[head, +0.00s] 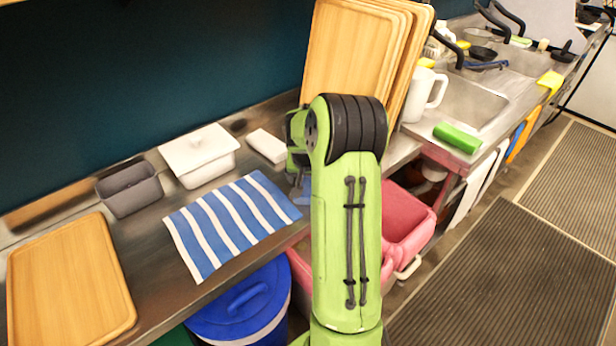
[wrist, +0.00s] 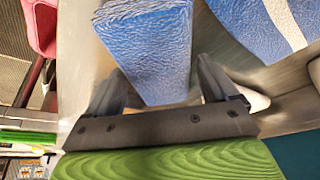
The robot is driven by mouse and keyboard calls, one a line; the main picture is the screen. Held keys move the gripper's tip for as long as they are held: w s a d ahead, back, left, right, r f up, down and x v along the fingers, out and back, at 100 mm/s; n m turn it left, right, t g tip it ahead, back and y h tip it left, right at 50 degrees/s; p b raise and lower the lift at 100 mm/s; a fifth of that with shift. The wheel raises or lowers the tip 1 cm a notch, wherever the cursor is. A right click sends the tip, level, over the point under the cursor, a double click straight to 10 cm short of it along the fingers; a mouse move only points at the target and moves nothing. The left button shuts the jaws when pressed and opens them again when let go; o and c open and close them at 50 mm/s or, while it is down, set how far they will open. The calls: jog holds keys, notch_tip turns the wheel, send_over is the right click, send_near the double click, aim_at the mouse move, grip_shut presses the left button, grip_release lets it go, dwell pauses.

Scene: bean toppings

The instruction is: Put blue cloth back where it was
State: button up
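A plain blue cloth (wrist: 155,55), thick and block-like with a crinkled surface, lies between the two fingers of my gripper (wrist: 160,72) in the wrist view. The left finger meets its edge. A narrow gap seems to show beside the right finger, so I cannot tell whether the fingers press on it. In the head view my arm hides most of this spot. A small piece of the blue cloth (head: 306,188) shows beside the arm near the counter's front edge. A blue-and-white striped cloth (head: 232,222) lies flat on the counter to the left.
The steel counter (head: 165,290) holds a wooden board (head: 70,285), a grey bin (head: 130,188), a white lidded container (head: 200,155) and a white block (head: 266,145). Tall wooden boards (head: 350,50) stand behind my arm. A blue lidded bin (head: 240,305) and pink bins (head: 405,220) stand below.

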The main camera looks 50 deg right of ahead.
jog(key=shift+o, duration=0.8)
jog(key=shift+r, duration=0.4)
jog(key=s+a+r+n+p, duration=0.2)
jog(key=s+a+r, duration=0.1)
jog(key=a+r, duration=1)
jog(key=s+a+r+n+t, duration=0.2)
jog(key=s+a+r+n, duration=0.3)
jog(key=a, duration=0.6)
jog(key=s+a+n+y, duration=0.3)
jog(key=s+a, duration=0.5)
jog(key=s, duration=0.4)
jog(key=shift+a+t, duration=0.15)
jog(key=shift+t, duration=0.25)
